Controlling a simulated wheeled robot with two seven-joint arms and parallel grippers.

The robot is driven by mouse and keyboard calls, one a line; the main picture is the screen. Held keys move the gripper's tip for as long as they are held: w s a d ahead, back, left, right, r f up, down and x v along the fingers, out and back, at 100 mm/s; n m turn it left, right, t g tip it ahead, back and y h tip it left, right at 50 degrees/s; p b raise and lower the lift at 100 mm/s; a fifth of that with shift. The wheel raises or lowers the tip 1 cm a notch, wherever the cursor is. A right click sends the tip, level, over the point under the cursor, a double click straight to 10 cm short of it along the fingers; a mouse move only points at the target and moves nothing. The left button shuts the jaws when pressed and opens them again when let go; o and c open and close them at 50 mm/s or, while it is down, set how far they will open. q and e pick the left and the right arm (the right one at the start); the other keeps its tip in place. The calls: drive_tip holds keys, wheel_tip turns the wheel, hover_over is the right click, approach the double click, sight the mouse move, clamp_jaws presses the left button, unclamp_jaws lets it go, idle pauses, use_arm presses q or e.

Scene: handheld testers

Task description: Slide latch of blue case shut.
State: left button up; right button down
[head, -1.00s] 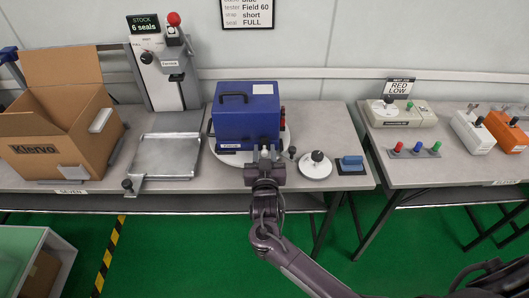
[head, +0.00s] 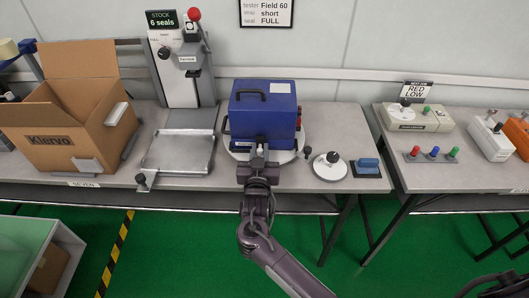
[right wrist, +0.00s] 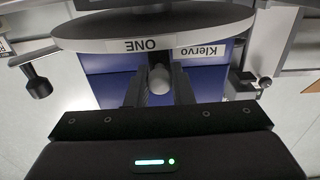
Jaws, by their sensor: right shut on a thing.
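The blue case (head: 262,105) stands upright on a round white turntable (head: 290,156) in the middle of the table, with a dark handle and a white label on top. My right gripper (head: 258,152) is at the lower front of the case. In the right wrist view, its two dark fingers (right wrist: 159,88) are shut on a small grey round knob, the latch knob (right wrist: 159,79), in front of the blue case face (right wrist: 205,85). The rest of the latch is hidden by the fingers and the turntable rim. My left gripper is not in view.
Left of the case are a metal plate (head: 178,153) with a lever stand (head: 183,75) and an open cardboard box (head: 60,135). To the right are a white disc with a black knob (head: 330,168) and a blue block (head: 368,166).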

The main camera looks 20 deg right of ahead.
drive_tip(key=shift+a, duration=0.2)
drive_tip(key=c, duration=1.7)
unclamp_jaws()
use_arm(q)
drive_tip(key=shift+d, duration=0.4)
use_arm(e)
drive_tip(key=o, duration=0.4)
drive_tip(key=shift+s, duration=0.3)
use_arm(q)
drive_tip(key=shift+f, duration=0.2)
use_arm(e)
drive_tip(key=v, duration=0.7)
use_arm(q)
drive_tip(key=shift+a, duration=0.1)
use_arm(e)
drive_tip(key=shift+a, duration=0.1)
